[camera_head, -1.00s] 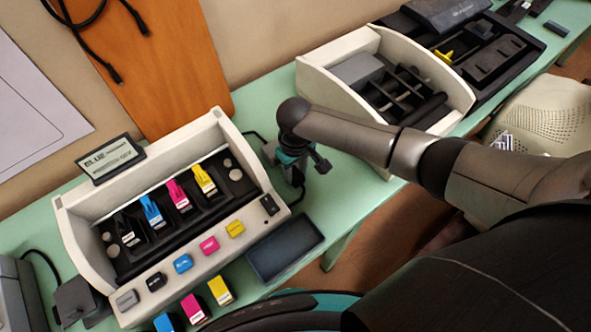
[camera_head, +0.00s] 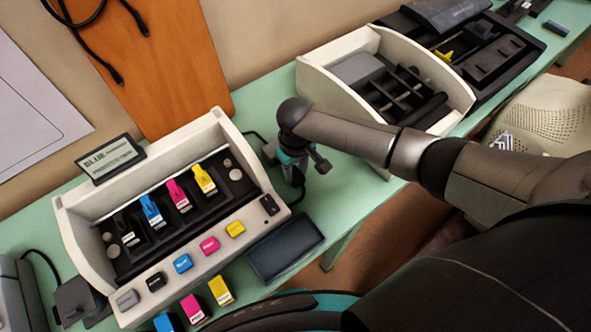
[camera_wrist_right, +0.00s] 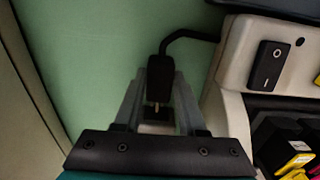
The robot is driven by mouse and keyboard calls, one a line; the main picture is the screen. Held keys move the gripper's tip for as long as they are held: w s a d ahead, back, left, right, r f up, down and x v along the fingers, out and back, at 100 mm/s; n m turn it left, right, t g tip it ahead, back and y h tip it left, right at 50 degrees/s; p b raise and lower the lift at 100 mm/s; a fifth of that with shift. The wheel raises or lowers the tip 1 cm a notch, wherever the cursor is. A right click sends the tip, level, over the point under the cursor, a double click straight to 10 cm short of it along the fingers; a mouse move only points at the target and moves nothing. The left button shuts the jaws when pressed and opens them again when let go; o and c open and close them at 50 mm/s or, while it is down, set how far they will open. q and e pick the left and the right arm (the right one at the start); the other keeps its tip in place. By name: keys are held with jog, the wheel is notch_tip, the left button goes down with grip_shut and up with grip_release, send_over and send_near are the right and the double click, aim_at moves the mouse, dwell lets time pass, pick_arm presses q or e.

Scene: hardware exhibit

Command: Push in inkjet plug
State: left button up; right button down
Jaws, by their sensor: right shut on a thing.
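The inkjet printer (camera_head: 75,215) is an open cream housing with coloured cartridges inside, at the left in the head view. My right gripper (camera_wrist_right: 158,88) is shut on a black plug (camera_wrist_right: 160,72) in the right wrist view. A black cable (camera_wrist_right: 187,36) runs from the plug's far end toward the printer. A small brass-coloured prong (camera_wrist_right: 156,104) shows at the plug's near end, between the fingers. In the head view my right gripper is beside the printer's right end, and my wrist largely hides the plug. I cannot make out a socket. My left gripper is not in view.
A rocker switch (camera_wrist_right: 268,66) is on the printer's front corner. A dark flat tray (camera_head: 285,248) lies in front of it. A second cream machine (camera_head: 322,70) stands to the right on the green table (camera_head: 350,215). Loose cartridges (camera_head: 221,290) lie at the front.

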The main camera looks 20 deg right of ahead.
jog(key=shift+w+a+b, duration=0.25)
jog(key=shift+w+b, duration=0.05)
jog(key=shift+w, duration=0.45)
jog(key=shift+w+a+b, duration=0.25)
jog(key=shift+w+b, duration=0.05)
jog(key=shift+w, duration=0.4)
jog(key=shift+w+a+r, duration=0.1)
jog(key=shift+w, duration=0.05)
jog(key=shift+c, duration=2.4)
grip_release()
jog(key=shift+w, duration=0.1)
notch_tip(320, 180, up, 15)
jog(key=p, duration=0.3)
